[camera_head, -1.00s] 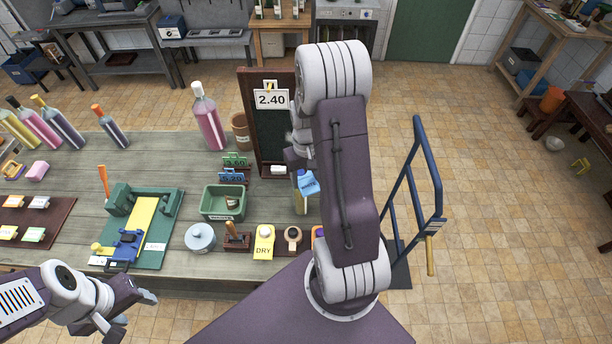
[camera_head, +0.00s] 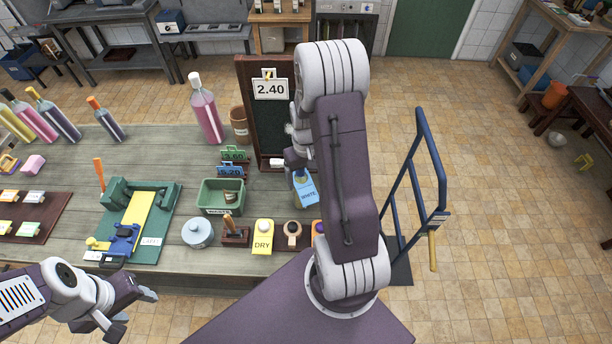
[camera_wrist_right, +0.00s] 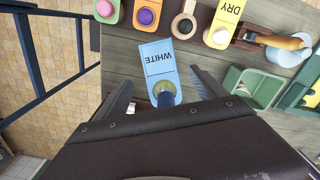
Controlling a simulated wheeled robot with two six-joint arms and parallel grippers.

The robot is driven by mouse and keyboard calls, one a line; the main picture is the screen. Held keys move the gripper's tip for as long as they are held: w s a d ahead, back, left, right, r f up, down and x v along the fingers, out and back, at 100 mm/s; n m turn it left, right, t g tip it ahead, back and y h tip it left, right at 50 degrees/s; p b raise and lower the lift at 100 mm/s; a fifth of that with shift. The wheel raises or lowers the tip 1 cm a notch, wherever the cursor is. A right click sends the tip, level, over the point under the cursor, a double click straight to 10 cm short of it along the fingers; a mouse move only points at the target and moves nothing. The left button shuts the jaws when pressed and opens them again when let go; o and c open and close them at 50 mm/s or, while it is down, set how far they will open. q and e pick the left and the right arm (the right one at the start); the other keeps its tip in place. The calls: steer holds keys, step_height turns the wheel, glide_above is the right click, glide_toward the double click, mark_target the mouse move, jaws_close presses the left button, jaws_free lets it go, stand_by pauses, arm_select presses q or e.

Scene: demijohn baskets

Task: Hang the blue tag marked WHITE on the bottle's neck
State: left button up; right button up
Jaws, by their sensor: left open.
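The blue tag marked WHITE (camera_head: 307,190) is at the bottle's neck, its printed part sloping down to the front. In the right wrist view the tag (camera_wrist_right: 160,58) has its hole around or just over the blue-topped neck (camera_wrist_right: 165,100); I cannot tell how far down it sits. The bottle's body is mostly hidden behind the tag and my right arm. My right gripper (camera_wrist_right: 160,77) is open, one finger on each side of the tag with gaps; in the head view my arm partly hides it. My left gripper (camera_head: 132,312) is open and empty, off the bench's front edge.
Several bottles stand at the left. A blue hand truck (camera_head: 418,180) is to the right.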

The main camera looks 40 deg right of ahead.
steer(key=shift+r, duration=0.1)
step_height(320, 180, up, 9)
steer(key=b, duration=0.2)
stand_by(0.4)
stand_by(0.3)
stand_by(0.5)
